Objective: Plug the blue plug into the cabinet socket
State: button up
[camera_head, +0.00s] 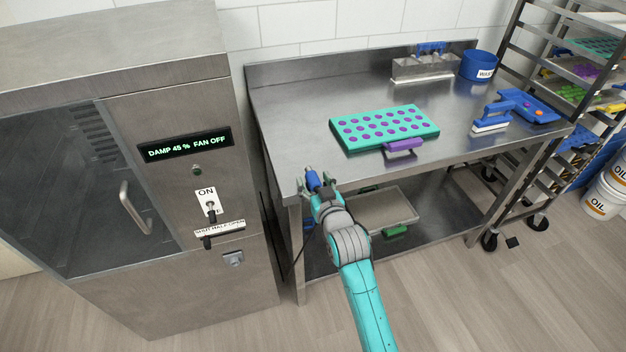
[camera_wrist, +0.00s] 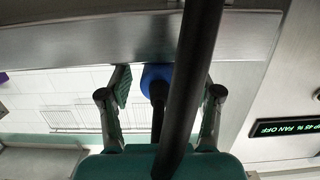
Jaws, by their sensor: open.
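The blue plug (camera_head: 312,181) is at the front left corner of the steel table, in front of its edge, with a grey tip pointing up in the head view. My gripper (camera_head: 314,184) is open, with its fingers on either side of the plug. In the wrist view the blue plug (camera_wrist: 157,76) shows between the two spread fingers of my gripper (camera_wrist: 162,84). A thick dark cable crosses in front and hides part of it. Contact cannot be told. The cabinet socket (camera_head: 232,258) is a small grey fitting low on the cabinet front, left of my gripper.
The steel cabinet (camera_head: 165,200) stands left, with a lit display (camera_head: 186,146), an ON switch (camera_head: 210,205) and a lever (camera_head: 207,241). On the table (camera_head: 300,110) lie a teal mould (camera_head: 350,140) and a blue-handled scraper (camera_head: 491,118). The floor in front is clear.

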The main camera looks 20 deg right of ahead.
aim_at(313, 176)
jog(key=shift+w+f, duration=0.1)
jog(key=shift+w, duration=0.5)
grip_shut()
notch_tip(313, 176, up, 10)
jog(key=shift+r, duration=0.1)
dwell(0.4)
jog(key=c, duration=0.9)
grip_release()
grip_shut()
